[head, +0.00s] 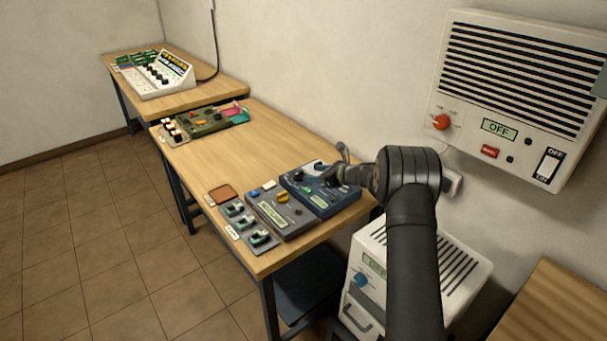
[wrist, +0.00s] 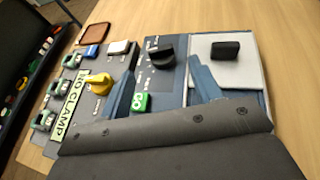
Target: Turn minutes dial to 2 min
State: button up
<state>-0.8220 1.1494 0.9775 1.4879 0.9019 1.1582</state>
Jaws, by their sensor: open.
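A blue device (head: 332,208) stands at the near right end of the middle table; it fills the middle of the wrist view (wrist: 181,85). A black dial (wrist: 160,53) with small white marks around it sits on its panel and is probably the minutes dial; its lettering and setting are too blurred to read. A green GO button (wrist: 140,102) lies below the dial. My gripper (head: 331,181) is over this device; in the wrist view its two blue-grey fingers (wrist: 163,88) stand apart and empty, short of the dial. The gripper body hides the device's lower part.
A grey device (head: 272,219) with a yellow knob (wrist: 97,83) and a NO CLAMP display (wrist: 74,103) stands close on the left. A black knob (wrist: 225,49) on a pale plate is right of the dial. The table's middle (head: 235,150) is clear.

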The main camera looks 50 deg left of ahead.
aim_at(300, 173)
jog(key=x, duration=0.6)
jog(key=shift+c, duration=0.5)
jog(key=c, duration=0.9)
jog(key=shift+s+r+m+t, duration=0.1)
jog(key=shift+s+m+t, duration=0.15)
jog(key=shift+m+t, duration=0.65)
jog(key=shift+m+t+y, duration=0.3)
jog(key=shift+m+t, duration=0.3)
jog(key=shift+t, duration=0.2)
jog(key=o, duration=1)
jog(key=v, duration=1.7)
